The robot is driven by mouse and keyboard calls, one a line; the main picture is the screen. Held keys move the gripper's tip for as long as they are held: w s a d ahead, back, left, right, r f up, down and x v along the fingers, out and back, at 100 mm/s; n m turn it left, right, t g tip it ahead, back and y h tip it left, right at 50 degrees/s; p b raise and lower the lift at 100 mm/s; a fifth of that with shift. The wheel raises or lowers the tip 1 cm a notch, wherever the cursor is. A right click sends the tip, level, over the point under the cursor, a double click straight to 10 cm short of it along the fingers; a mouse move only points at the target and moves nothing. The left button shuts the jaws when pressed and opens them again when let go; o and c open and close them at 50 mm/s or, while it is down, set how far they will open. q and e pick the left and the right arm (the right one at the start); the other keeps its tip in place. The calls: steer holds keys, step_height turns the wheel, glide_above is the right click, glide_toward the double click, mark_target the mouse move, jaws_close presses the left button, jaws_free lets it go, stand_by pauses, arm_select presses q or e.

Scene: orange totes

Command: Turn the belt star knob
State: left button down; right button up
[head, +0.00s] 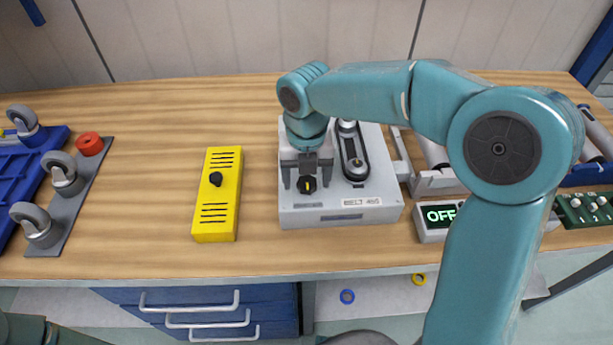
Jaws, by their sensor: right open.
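The belt unit (300,212) is a light grey box labelled BELT on the wooden bench. A black belt loop (353,160) with silver pulleys lies on its top. The star knob (307,185) is black with a yellow mark and sits on the left part of the top. My right gripper (306,186) points down over the knob, with its two grey fingers apart on either side of it. Whether the fingers touch the knob cannot be told. My left gripper is not in view.
A yellow box (217,205) with a black knob stands left of the unit. A display reading OFF (438,217) stands right, near rollers and a green board (585,210). Casters on a grey plate (70,205) and a red disc (89,143) are far left. Bench between is clear.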

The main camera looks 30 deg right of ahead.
steer(key=shift+f, duration=0.2)
steer(key=c, duration=1.1)
steer(key=shift+o, duration=0.2)
steer(key=m, duration=0.3)
steer(key=shift+r+p, duration=0.1)
steer(key=shift+p, duration=0.3)
steer(key=m, duration=0.3)
steer(key=shift+w+d+m, duration=0.1)
steer(key=shift+m, duration=0.3)
steer(key=m, duration=0.3)
steer(key=shift+p, duration=0.35)
steer(key=shift+m, duration=1.9)
